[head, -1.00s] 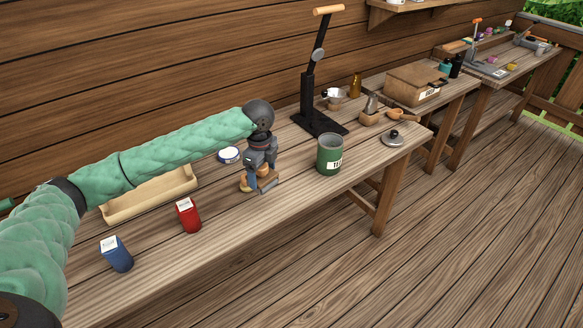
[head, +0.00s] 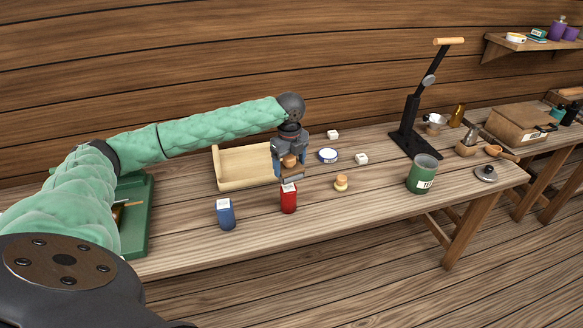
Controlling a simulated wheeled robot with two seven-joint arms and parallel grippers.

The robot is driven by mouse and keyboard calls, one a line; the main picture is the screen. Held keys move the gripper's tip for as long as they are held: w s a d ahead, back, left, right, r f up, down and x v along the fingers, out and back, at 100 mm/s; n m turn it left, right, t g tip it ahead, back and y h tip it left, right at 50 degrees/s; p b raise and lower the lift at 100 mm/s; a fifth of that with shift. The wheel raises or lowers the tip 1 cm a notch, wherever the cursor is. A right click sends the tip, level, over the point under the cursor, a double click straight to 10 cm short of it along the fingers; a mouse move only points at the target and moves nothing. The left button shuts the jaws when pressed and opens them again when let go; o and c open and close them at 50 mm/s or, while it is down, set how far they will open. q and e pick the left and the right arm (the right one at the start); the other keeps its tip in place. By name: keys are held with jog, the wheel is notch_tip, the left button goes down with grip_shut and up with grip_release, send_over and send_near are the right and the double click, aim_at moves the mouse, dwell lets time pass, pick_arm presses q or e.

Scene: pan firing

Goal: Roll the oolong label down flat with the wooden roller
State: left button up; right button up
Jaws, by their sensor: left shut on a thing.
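My left gripper (head: 291,172) points down over the table and is shut on a small brown wooden piece, which looks like the wooden roller (head: 289,161); the fingers partly hide it. A red box (head: 288,201) with a white label on its top stands just below and in front of the gripper. I cannot tell whether they touch. A blue box (head: 226,214) with a white top stands to the left. The label writing is too small to read, so I cannot tell which is oolong. My right gripper is out of view.
A pale wooden tray (head: 232,182) lies behind the gripper. A wooden knob (head: 341,183), a blue-rimmed round tin (head: 328,155) and white blocks (head: 361,158) lie to the right. Further right are a green canister (head: 421,177) and a black lever press (head: 411,137). A green tray (head: 139,238) is at left.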

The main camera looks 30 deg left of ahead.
pick_arm(q)
jog(key=shift+s+d+r+m, duration=0.1)
jog(key=shift+s+m, duration=0.15)
jog(key=shift+m, duration=0.05)
jog(key=shift+s+d, duration=0.1)
jog(key=shift+s, duration=0.1)
jog(key=shift+m, duration=0.5)
jog(key=shift+w+d+f+m, duration=0.1)
jog(key=shift+w+f+m, duration=0.15)
jog(key=shift+w, duration=0.25)
jog(key=shift+s+r, duration=0.25)
jog(key=shift+s, duration=0.05)
jog(key=shift+w, duration=0.1)
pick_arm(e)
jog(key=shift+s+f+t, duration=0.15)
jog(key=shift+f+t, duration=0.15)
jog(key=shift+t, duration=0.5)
pick_arm(q)
jog(key=shift+f, duration=0.1)
